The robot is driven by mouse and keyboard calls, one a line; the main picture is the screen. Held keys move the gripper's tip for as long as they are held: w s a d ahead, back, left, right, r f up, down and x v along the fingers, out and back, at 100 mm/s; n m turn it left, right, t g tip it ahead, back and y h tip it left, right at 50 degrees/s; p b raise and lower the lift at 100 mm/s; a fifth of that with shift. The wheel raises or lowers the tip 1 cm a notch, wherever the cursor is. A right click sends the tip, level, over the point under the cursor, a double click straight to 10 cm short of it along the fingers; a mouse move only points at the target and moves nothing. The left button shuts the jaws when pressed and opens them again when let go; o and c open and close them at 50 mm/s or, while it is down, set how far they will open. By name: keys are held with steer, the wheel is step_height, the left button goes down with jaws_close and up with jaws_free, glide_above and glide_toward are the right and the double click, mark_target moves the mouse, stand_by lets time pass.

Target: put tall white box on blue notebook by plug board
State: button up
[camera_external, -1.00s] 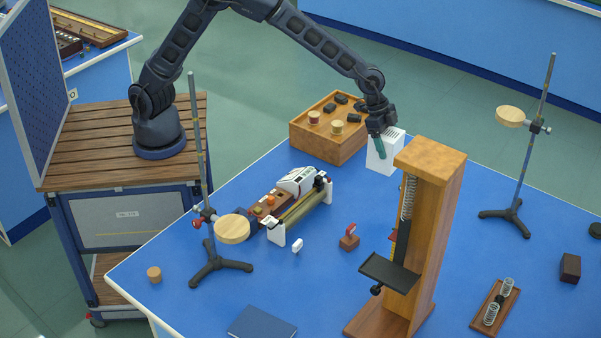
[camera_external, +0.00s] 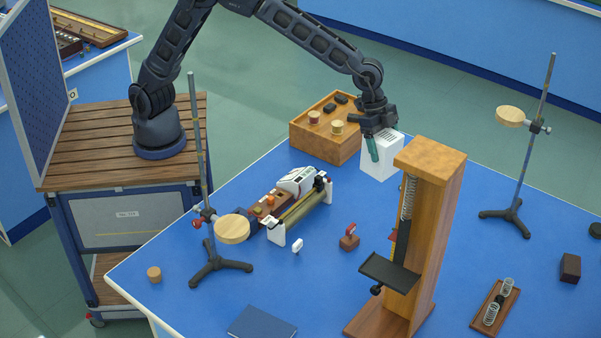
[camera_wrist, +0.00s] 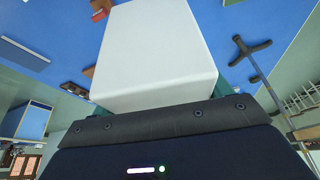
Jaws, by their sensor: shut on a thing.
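The tall white box (camera_external: 381,160), with dark slots on top, is upright near the back edge of the blue bench. My gripper (camera_external: 371,147) is shut on it from above; a teal finger lies against its side. In the wrist view the white box (camera_wrist: 155,50) fills the middle, between the fingers. I cannot tell whether its bottom touches the bench. The blue notebook (camera_external: 262,323) lies flat and bare at the front edge, well away from the box. A brown block with coloured plugs (camera_external: 268,207), perhaps the plug board, lies left of centre.
A wooden tray (camera_external: 325,147) stands left of the box. A tall wooden spring stand (camera_external: 425,235) is in front of it.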

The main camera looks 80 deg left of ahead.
steer(key=s+d+m+g, duration=0.1)
steer(key=s+d+m, duration=0.2)
steer(key=s+d, duration=0.6)
steer(key=s+d+m+g, duration=0.1)
steer(key=s+d+m, duration=0.35)
steer(key=d, duration=0.75)
steer(key=s+d+r+m+g, duration=0.1)
steer(key=s+d, duration=0.4)
steer(key=s, duration=0.3)
steer(key=s+d+m, duration=0.2)
steer(key=s+d, duration=0.4)
steer(key=s, duration=0.3)
steer(key=s+d+r+m+g, duration=0.1)
steer(key=s+d, duration=0.4)
steer(key=s, duration=0.3)
step_height(320, 180, down, 20)
steer(key=shift+r+h, duration=0.15)
steer(key=shift+h, duration=0.15)
steer(key=o, duration=1.3)
